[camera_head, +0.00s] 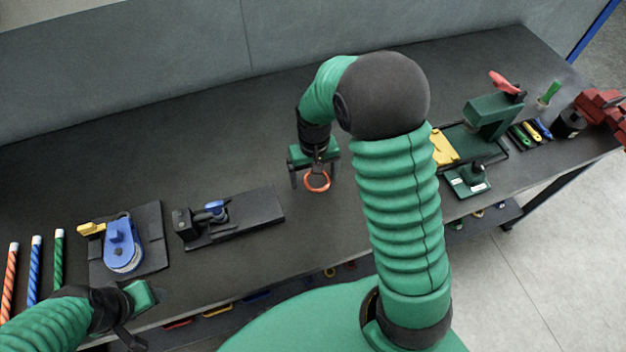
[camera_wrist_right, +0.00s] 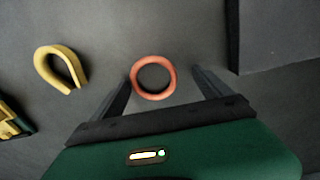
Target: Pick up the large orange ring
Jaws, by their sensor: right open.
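The orange ring (camera_head: 317,187) lies on the dark bench top in the head view, just below my right gripper (camera_head: 316,183). In the right wrist view the ring (camera_wrist_right: 153,95) shows between the two dark fingers of my right gripper (camera_wrist_right: 158,88), which stand apart on either side of it. I see no clear contact between the fingers and the ring. My left gripper (camera_head: 143,297) is at the lower left of the head view, over the bench's front edge, far from the ring. Its fingers do not show clearly.
A yellow U-shaped piece (camera_wrist_right: 60,70) lies left of the ring in the wrist view. A black fixture (camera_head: 245,217) and a blue device (camera_head: 123,245) on a dark plate stand to the left in the head view. A green press (camera_head: 492,117) stands to the right.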

